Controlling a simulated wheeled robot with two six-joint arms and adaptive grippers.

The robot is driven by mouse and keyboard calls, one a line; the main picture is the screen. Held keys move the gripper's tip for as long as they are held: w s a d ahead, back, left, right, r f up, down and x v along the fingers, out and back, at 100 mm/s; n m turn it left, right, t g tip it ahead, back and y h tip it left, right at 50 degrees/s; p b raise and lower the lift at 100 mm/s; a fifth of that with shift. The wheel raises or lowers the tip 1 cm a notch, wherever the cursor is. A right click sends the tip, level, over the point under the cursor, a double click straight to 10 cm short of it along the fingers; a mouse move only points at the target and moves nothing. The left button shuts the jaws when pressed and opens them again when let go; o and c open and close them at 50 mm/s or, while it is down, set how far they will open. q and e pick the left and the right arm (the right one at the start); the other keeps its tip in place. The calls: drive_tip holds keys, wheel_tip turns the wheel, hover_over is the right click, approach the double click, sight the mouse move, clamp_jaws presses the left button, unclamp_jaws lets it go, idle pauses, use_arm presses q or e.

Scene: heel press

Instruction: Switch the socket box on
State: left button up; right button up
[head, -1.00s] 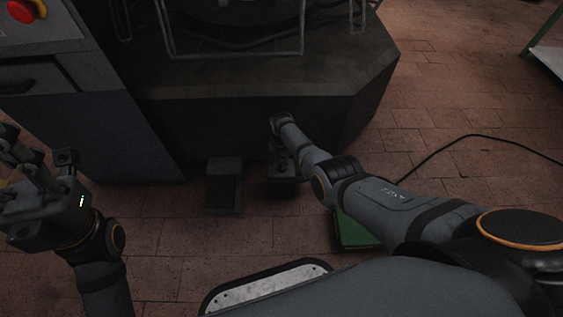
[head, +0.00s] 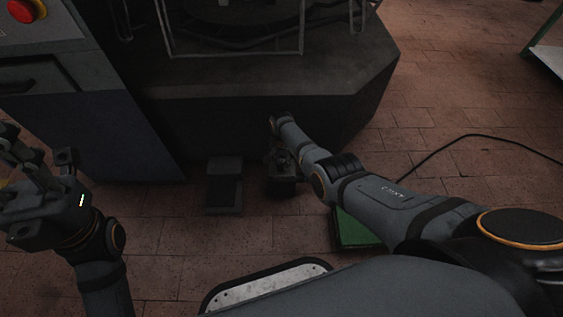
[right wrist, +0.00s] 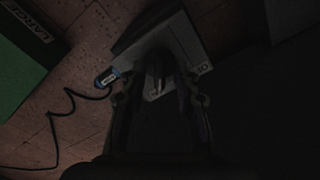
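A grey box with a pale edge and a small "0I" mark, apparently the socket box (right wrist: 165,38), lies under my right gripper (right wrist: 157,83) in the right wrist view. The fingers look closed together and empty, with their tips over the box; the dark picture hides whether they touch it. A blue plug (right wrist: 107,77) with a coiled black cable is at the box's left side. In the head view my right gripper (head: 282,178) is low by the machine's base, partly hidden by my arm. My left gripper (head: 38,165) is open and empty at the left edge.
A grey pedal-like box (head: 225,185) stands on the floor left of my right gripper. The dark machine base (head: 250,115) rises behind. A green box (head: 357,229) lies partly under my right arm. A black cable (head: 450,146) crosses the brick floor at right.

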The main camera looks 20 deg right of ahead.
sight(282, 164)
drive_tip(key=shift+r, duration=0.1)
wheel_tip(282, 164, up, 12)
idle(0.6)
idle(0.4)
